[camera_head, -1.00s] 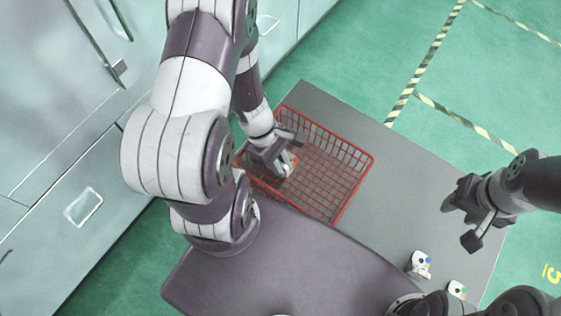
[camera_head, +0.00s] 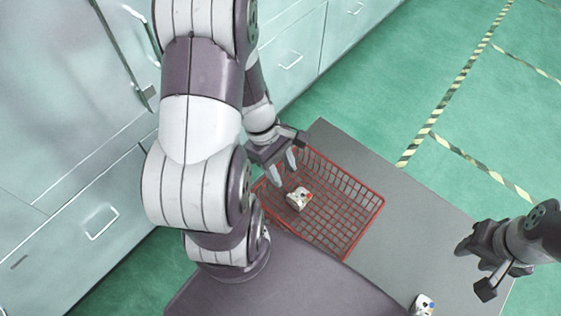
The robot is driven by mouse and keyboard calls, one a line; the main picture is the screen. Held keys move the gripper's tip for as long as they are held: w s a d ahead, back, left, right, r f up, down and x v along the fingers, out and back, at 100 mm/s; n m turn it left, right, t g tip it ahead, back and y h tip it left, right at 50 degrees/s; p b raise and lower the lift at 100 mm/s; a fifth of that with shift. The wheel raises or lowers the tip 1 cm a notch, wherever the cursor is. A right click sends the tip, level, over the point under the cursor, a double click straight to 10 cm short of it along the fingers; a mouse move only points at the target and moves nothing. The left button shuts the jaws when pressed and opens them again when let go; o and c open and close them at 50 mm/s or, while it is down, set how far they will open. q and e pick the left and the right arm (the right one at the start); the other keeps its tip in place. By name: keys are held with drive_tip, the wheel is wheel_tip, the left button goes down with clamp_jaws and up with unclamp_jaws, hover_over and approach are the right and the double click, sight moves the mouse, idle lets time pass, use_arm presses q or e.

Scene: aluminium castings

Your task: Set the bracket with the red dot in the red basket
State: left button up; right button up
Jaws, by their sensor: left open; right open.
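The red wire basket (camera_head: 367,212) stands on the grey table. A small pale bracket (camera_head: 298,199) lies inside it, toward its left part, with a reddish-orange mark showing on its upper right. My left gripper (camera_head: 283,172) is open over the back left part of the basket, just above and apart from the bracket. My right gripper (camera_head: 473,268) is open and empty over the right side of the table, away from the basket.
Another pale bracket (camera_head: 422,305) with a blue mark sits on the grey table (camera_head: 405,225) at the bottom edge of the view. Green floor with striped tape lies beyond the table. Pale cabinets (camera_head: 75,215) stand at left. Bare table lies right of the basket.

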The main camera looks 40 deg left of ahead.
use_arm(q)
drive_tip(key=w+d+r+m+t+y, duration=0.1)
drive_tip(key=w+d+r+m+y, duration=0.2)
drive_tip(key=m, duration=1.4)
wheel_tip(320, 180, up, 4)
drive_tip(key=shift+w+d+r+t+y, duration=0.2)
drive_tip(key=shift+d+t+y, duration=0.2)
drive_tip(key=shift+d+y, duration=0.5)
drive_tip(key=shift+d, duration=0.25)
